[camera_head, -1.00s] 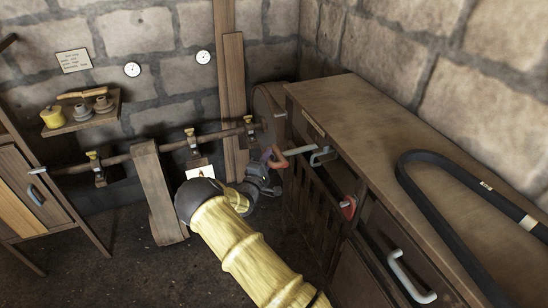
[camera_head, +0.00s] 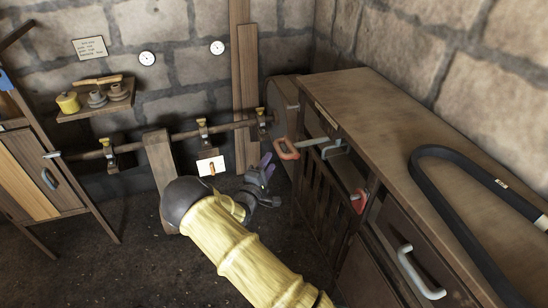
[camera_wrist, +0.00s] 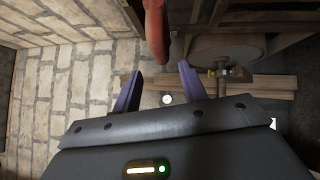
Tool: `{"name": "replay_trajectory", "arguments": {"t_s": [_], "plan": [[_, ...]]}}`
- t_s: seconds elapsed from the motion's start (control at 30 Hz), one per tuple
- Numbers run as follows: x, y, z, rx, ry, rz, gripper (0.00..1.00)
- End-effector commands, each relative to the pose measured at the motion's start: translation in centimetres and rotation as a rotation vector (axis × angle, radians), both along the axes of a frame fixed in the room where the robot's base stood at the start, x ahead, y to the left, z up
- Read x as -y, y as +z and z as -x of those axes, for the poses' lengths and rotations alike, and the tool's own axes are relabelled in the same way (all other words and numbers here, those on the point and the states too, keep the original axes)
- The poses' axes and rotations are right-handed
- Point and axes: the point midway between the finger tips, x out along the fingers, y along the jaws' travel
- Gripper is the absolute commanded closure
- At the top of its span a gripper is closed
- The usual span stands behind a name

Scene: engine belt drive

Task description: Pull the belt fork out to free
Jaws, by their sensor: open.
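I take the belt fork to be the grey bar (camera_head: 311,143) with the orange-red looped handle (camera_head: 287,149), sticking out of the bench front near the large wooden pulley (camera_head: 284,93). A red part (camera_wrist: 155,30), probably that handle, shows at the top of the wrist view, beyond the fingers. My gripper (camera_head: 267,168) is open and empty, just below and left of the handle and apart from it. Its two purple fingers (camera_wrist: 158,78) stand wide in the wrist view. The fork's inner end is hidden by the bench.
A grey hooked handle (camera_head: 336,149) sits right beside the bar. A red handle (camera_head: 358,200) and a drawer pull (camera_head: 420,272) stick out lower on the bench. A black belt (camera_head: 440,190) lies on the bench top. A line shaft (camera_head: 180,137) runs along the wall.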

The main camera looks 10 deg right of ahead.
Motion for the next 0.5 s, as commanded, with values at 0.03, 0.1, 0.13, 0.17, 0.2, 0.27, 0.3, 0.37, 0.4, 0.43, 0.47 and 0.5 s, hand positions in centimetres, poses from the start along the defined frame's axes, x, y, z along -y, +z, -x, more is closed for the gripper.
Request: {"name": "replay_trajectory", "arguments": {"t_s": [0.03, 0.1, 0.13, 0.17, 0.2, 0.27, 0.3, 0.37, 0.4, 0.43, 0.47, 0.5], "plan": [[-0.7, -0.3, 0.9, -0.001, 0.002, 0.001, 0.58], [-1.5, -0.5, 2.0, -0.002, 0.003, 0.0, 0.58], [-1.9, -0.6, 2.4, -0.002, 0.002, 0.0, 0.58], [-2.2, -0.7, 2.9, -0.002, 0.002, 0.0, 0.58], [-2.7, -0.8, 3.6, -0.002, 0.004, 0.002, 0.58], [-3.4, -1.0, 4.5, -0.001, 0.003, 0.0, 0.58], [-3.9, -1.1, 5.1, -0.002, 0.005, 0.0, 0.58], [-4.6, -1.2, 6.0, -0.002, 0.005, 0.001, 0.58], [-5.0, -1.3, 6.4, -0.002, 0.005, 0.0, 0.58], [-5.2, -1.4, 6.7, -0.002, 0.005, 0.0, 0.58], [-5.4, -1.4, 7.0, -0.001, 0.005, 0.0, 0.58], [-5.6, -1.4, 7.3, -0.001, 0.005, 0.0, 0.58]]}}
